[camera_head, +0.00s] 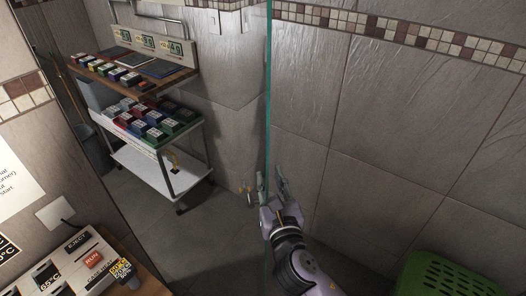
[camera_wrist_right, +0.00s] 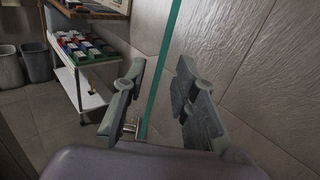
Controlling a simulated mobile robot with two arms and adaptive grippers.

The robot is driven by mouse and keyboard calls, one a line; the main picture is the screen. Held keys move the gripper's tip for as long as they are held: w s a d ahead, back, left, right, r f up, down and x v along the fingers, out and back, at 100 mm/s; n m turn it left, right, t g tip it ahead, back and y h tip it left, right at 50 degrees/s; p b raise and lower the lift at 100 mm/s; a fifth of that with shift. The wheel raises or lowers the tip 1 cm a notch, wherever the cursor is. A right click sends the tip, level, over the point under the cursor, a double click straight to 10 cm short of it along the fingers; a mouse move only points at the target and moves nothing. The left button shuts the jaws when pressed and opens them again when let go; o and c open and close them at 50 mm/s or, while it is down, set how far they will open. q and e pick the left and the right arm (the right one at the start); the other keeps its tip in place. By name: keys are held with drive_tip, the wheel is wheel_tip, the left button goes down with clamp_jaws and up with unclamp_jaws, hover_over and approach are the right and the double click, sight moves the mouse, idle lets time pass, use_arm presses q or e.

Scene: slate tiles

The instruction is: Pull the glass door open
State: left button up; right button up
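The glass door (camera_head: 268,90) shows in the head view as a thin green vertical edge; the pane itself is too clear to make out. Its edge also runs between my fingers in the wrist view (camera_wrist_right: 163,55). A small metal handle (camera_wrist_right: 131,128) shows low beside the left finger in the wrist view; in the head view small metal parts (camera_head: 250,196) show just left of my gripper. My right gripper (camera_head: 269,180) is open at the door's edge, one finger on each side in the picture; contact cannot be told. My left gripper is not in view.
A shelf trolley (camera_head: 165,185) with several coloured boxes stands behind at left. A control panel (camera_head: 75,262) is at the lower left, and a green crate (camera_head: 445,275) at the lower right. Grey bins (camera_wrist_right: 38,62) stand far left. The tiled floor between is clear.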

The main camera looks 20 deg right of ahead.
sight(263, 156)
drive_tip(key=w, duration=0.3)
drive_tip(key=w+p, duration=0.1)
drive_tip(key=w, duration=0.2)
drive_tip(key=w+d, duration=0.1)
drive_tip(key=w, duration=0.2)
drive_tip(key=shift+c, duration=0.4)
clamp_jaws()
